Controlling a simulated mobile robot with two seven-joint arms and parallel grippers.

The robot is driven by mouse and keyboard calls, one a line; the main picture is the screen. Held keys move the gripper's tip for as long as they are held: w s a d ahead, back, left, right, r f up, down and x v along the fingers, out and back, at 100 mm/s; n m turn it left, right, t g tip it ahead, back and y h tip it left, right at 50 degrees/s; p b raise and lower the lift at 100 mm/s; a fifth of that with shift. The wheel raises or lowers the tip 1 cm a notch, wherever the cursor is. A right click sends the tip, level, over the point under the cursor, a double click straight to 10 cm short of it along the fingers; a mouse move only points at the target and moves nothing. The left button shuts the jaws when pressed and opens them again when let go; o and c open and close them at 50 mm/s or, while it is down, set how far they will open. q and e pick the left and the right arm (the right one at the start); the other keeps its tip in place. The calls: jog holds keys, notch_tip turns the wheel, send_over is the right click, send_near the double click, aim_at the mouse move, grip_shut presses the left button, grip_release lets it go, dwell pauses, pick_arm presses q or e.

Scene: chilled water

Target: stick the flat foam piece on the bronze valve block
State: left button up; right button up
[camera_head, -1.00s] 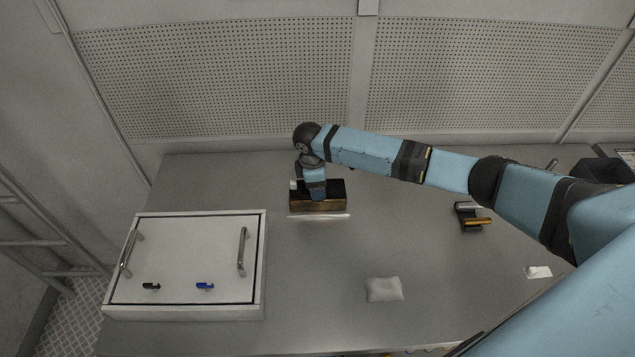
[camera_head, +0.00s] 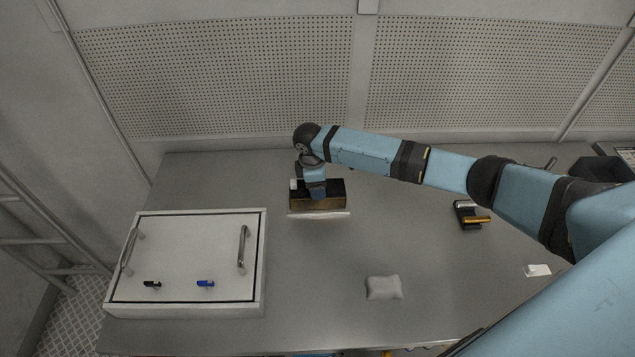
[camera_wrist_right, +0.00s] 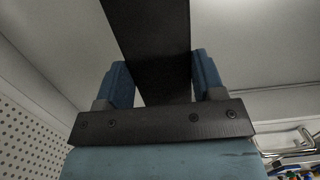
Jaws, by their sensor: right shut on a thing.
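The bronze valve block (camera_head: 322,204) sits at the back middle of the table in the head view, with a bronze front face and a dark top. My right gripper (camera_head: 317,194) points down at it, overlapping its top and front in the picture. In the right wrist view, the blue fingers (camera_wrist_right: 165,85) are shut on a long, flat, dark piece, which looks like the foam piece (camera_wrist_right: 150,30). In the head view I cannot separate this piece from the dark block top, or tell whether they touch. My left gripper is out of view.
A pale strip (camera_head: 320,215) lies along the block's front. A white cabinet panel (camera_head: 190,260) with two handles is at the left. A soft white pad (camera_head: 384,288), a black-and-orange item (camera_head: 470,216) and a white card (camera_head: 537,270) lie to the right.

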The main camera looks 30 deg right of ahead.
jog(key=shift+f, duration=0.35)
dwell(0.6)
jog(key=o, duration=1)
jog(key=shift+c, duration=0.2)
